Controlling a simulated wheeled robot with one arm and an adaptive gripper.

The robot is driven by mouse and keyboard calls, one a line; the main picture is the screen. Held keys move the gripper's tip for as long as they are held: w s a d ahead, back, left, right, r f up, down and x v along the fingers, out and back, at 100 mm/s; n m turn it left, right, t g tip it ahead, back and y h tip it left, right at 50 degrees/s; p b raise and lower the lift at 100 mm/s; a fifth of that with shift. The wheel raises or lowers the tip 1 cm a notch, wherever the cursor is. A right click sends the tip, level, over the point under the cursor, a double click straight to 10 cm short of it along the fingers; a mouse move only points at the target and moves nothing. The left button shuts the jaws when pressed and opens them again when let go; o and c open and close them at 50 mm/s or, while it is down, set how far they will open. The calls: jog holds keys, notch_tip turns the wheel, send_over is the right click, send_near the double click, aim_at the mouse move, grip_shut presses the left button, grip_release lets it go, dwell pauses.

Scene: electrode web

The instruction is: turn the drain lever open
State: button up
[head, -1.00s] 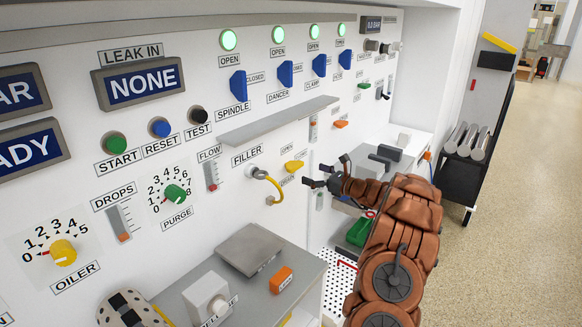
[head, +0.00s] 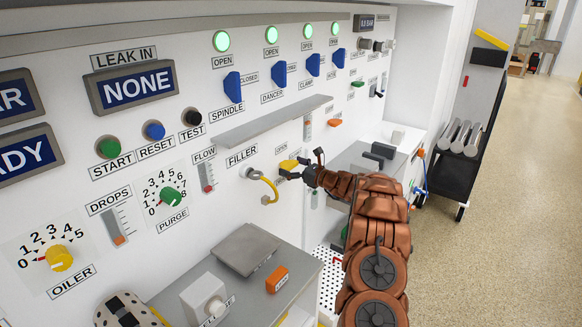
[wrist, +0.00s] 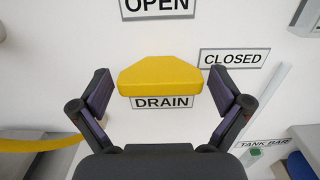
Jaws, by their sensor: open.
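The drain lever is a yellow handle (wrist: 160,76) on the white panel, centred in the wrist view just above the DRAIN label (wrist: 161,103). Its yellow tip (head: 288,164) also shows in the head view, partly behind my gripper. An OPEN label (wrist: 158,8) is above it and a CLOSED label (wrist: 233,59) is to its right; the lever's wide end points toward neither clearly. My gripper (wrist: 161,92) is open, with one dark finger on each side of the lever and a gap on both sides. In the head view my gripper (head: 294,169) is close to the panel.
A grey shelf (head: 273,122) juts from the panel above. Blue levers (head: 278,73) are higher up. A grey ledge with an orange block (head: 277,279) is below left.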

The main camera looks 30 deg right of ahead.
jog(key=c, duration=1)
